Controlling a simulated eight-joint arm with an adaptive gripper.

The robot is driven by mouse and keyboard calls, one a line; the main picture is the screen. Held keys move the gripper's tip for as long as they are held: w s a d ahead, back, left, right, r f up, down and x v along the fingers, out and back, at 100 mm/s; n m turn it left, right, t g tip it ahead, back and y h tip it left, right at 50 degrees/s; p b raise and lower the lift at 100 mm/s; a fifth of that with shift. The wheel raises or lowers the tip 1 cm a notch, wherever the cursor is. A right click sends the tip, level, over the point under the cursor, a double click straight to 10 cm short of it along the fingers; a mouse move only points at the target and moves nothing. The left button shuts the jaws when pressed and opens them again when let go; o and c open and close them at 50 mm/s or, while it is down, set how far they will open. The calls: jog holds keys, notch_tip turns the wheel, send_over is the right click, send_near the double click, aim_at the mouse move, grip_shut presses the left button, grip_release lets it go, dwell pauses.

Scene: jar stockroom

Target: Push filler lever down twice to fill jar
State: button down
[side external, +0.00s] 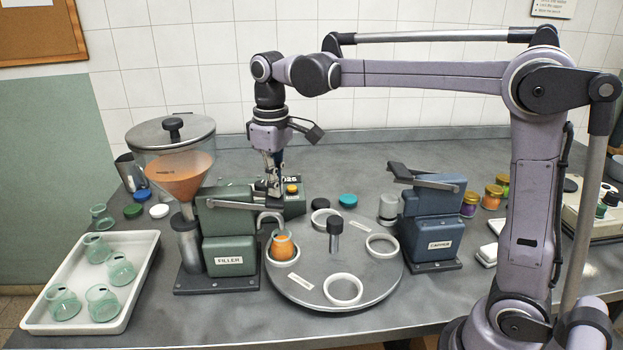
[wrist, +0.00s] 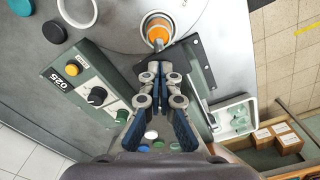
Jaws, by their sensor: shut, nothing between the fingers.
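The green filler (side external: 228,225) stands left of centre, with orange powder in its clear hopper (side external: 175,172). Its lever (side external: 238,204) lies about level along the top. My gripper (side external: 273,190) is shut and empty, pointing down, with its fingertips at or just above the lever's free end; contact cannot be told. The shut fingertips also show in the wrist view (wrist: 157,72). A glass jar (side external: 283,248) with orange filling stands upright in a ring of the round turntable (side external: 330,307), under the filler's spout (side external: 268,217). In the wrist view the spout partly covers the jar (wrist: 157,29).
A white tray (side external: 140,290) with several empty green jars is at the left. The blue capper (side external: 433,222) stands right of the turntable. A control box (side external: 318,187) stands behind the filler. Loose lids lie nearby, including a teal one (side external: 348,200).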

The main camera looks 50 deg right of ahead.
jog(key=shift+r, duration=3.3)
jog(key=shift+r, duration=2.5)
jog(key=s+d+f+m+t, duration=0.3)
jog(key=s+f+t, duration=0.4)
jog(key=s+f, duration=0.8)
notch_tip(320, 180, down, 4)
jog(key=shift+s, duration=0.15)
